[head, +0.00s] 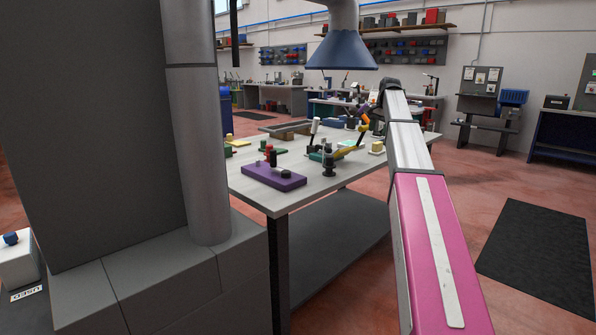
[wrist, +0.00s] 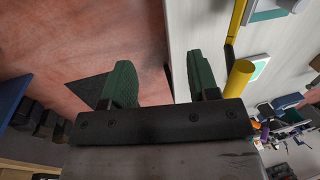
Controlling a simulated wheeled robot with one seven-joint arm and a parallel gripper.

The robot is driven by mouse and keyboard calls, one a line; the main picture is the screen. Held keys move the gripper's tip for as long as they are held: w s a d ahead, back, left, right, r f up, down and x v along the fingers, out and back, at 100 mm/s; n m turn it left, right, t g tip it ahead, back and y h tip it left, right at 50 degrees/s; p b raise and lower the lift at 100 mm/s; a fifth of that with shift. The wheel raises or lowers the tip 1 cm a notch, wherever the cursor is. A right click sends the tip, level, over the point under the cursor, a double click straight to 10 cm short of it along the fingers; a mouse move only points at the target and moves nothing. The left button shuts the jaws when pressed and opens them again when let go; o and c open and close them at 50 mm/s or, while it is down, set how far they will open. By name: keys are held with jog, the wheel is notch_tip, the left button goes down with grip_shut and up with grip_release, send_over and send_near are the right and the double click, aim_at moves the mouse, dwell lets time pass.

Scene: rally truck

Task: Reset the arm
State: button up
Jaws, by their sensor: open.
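My gripper (wrist: 162,82) shows in the wrist view with its two green ribbed fingers wide apart. Nothing is between them. The floor and the pale edge of the worktable lie beyond the fingers. A yellow bar (wrist: 236,28) and a yellow cylinder (wrist: 240,72) are to the right of the fingers, apart from them. In the head view my pink and grey arm reaches up and forward at the right side of the worktable (head: 325,187). I cannot make out the gripper clearly in that view.
On the worktable are a purple base (head: 273,177) with upright parts, a dark knobbed post (head: 329,164) and a yellow block (head: 377,147). A blue hood (head: 342,51) hangs above. A large grey cabinet (head: 85,120) blocks the left. Floor around the dark mat (head: 538,250) is open.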

jog(key=s+a+f+n, duration=0.1)
jog(key=s+a+f, duration=0.3)
jog(key=f, duration=0.6)
jog(key=s+a+f+n, duration=0.2)
jog(key=s+f, duration=0.5)
jog(key=f, duration=0.4)
jog(key=s+a+f+n, duration=0.1)
jog(key=s+a+f, duration=0.3)
jog(key=f, duration=0.6)
jog(key=s+a+f+n, duration=0.2)
jog(key=s+f, duration=0.7)
jog(key=s, duration=0.3)
jog(key=s+a+f+n+g+h, duration=0.1)
jog(key=s+a+f+n, duration=0.1)
jog(key=s+f, duration=0.6)
jog(key=s, duration=0.5)
jog(key=shift+a+f+n+g+h, duration=0.3)
jog(key=shift+f, duration=0.05)
